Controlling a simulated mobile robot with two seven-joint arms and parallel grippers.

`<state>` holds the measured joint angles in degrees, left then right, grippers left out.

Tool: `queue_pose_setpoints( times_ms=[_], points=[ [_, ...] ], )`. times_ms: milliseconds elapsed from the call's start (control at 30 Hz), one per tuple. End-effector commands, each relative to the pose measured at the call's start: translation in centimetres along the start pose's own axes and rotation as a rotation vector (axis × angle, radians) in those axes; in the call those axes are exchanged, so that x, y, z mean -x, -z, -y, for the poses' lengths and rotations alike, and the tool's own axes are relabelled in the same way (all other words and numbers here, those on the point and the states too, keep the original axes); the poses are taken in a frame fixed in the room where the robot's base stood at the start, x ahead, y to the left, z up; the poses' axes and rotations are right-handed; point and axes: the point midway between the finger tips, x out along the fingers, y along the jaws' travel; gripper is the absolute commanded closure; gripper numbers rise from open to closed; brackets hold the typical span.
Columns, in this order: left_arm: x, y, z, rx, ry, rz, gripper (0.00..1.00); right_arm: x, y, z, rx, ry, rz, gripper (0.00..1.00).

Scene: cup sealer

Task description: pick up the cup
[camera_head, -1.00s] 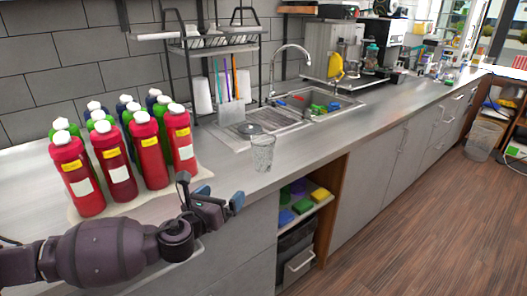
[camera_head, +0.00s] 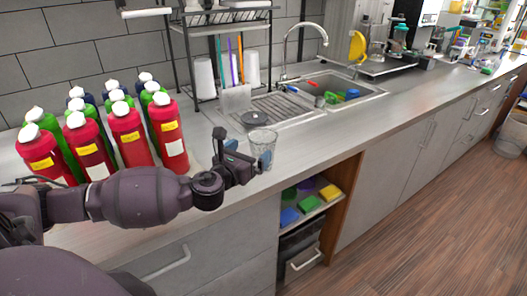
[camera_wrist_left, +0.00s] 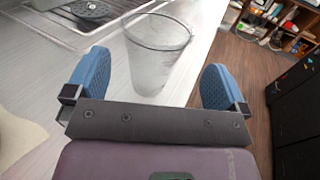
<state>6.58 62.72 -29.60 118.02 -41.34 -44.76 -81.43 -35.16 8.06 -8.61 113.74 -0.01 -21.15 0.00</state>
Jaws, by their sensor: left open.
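The cup (camera_head: 262,148) is a clear ribbed tumbler standing upright on the grey counter, left of the counter's front edge and near the sink's drainboard. In the left wrist view the cup (camera_wrist_left: 155,55) stands ahead of and between the blue finger pads, nearer the left pad. My left gripper (camera_head: 246,153) is open and at the cup's left side; the head view shows its fingers overlapping the cup's edge. My right gripper is not in view.
Several red, green and dark bottles (camera_head: 130,135) stand left, behind my left arm. The sink (camera_head: 335,92) and a rack (camera_head: 222,20) are farther back. The counter right of the cup is clear.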

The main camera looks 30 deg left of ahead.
Motion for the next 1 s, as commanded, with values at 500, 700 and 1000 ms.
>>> queue_pose_setpoints(
  times_ms=[500, 700, 1000],
  points=[
    [-4.6, -1.1, -0.3, 0.001, 0.000, 0.002, 0.00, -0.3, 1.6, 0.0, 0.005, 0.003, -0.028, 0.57],
    [-6.6, -1.0, -0.4, 0.002, 0.000, -0.001, 0.00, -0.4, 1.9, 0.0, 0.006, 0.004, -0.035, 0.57],
    [-7.0, -0.9, -0.4, 0.002, 0.000, -0.002, 0.00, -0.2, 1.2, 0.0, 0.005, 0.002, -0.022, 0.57]
  ],
)
